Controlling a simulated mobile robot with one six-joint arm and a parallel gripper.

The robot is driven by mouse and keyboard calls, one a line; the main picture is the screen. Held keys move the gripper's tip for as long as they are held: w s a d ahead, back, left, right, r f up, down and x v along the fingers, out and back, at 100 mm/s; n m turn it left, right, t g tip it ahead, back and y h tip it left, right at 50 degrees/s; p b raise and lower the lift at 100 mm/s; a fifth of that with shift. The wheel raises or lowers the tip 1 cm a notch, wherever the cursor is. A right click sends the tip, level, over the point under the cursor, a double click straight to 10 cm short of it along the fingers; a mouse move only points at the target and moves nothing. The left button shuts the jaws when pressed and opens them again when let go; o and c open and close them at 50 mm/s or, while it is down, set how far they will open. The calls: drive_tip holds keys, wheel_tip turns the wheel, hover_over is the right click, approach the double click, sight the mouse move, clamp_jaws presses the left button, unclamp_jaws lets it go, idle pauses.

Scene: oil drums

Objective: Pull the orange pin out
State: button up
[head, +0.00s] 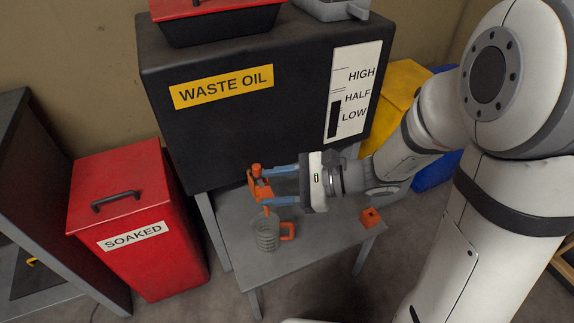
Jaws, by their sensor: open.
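An orange tap-like fitting (255,182) sits at the lower front of the black waste oil tank (240,128). It has a round knob on top and an orange part pointing down toward the jug. I cannot tell which of its orange parts is the pin. My gripper (265,187) reaches in from the right, with its two blue fingers open. The fingertips are at the fitting, one near its top and one near its bottom. They partly cover it, and I cannot tell whether they touch it.
A clear jug (266,236) with an orange handle stands below the fitting on a grey table (310,259). A small orange block (370,218) with a dark hole sits on the table's right side. A red SOAKED bin (140,235) stands left; yellow (403,88) and blue (432,172) containers stand right.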

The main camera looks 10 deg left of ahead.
sight(256, 166)
drive_tip(key=w+f+m+t+y+b, duration=0.2)
drive_tip(key=w+f+m+t+b, duration=0.3)
drive_tip(key=w+f+m+t, duration=0.4)
drive_tip(key=shift+m+g, duration=0.3)
drive_tip(key=shift+g, duration=0.1)
drive_tip(key=x, duration=0.5)
drive_tip(key=f+x, duration=0.1)
drive_tip(key=x, duration=0.2)
drive_tip(key=shift+w+b, duration=0.3)
drive_tip(key=shift+w, duration=0.2)
drive_tip(key=shift+c, duration=0.2)
clamp_jaws()
drive_tip(key=shift+r+p, duration=0.75)
drive_tip(key=shift+r, duration=0.3)
drive_tip(key=shift+r+p, duration=0.4)
drive_tip(key=shift+r, duration=0.35)
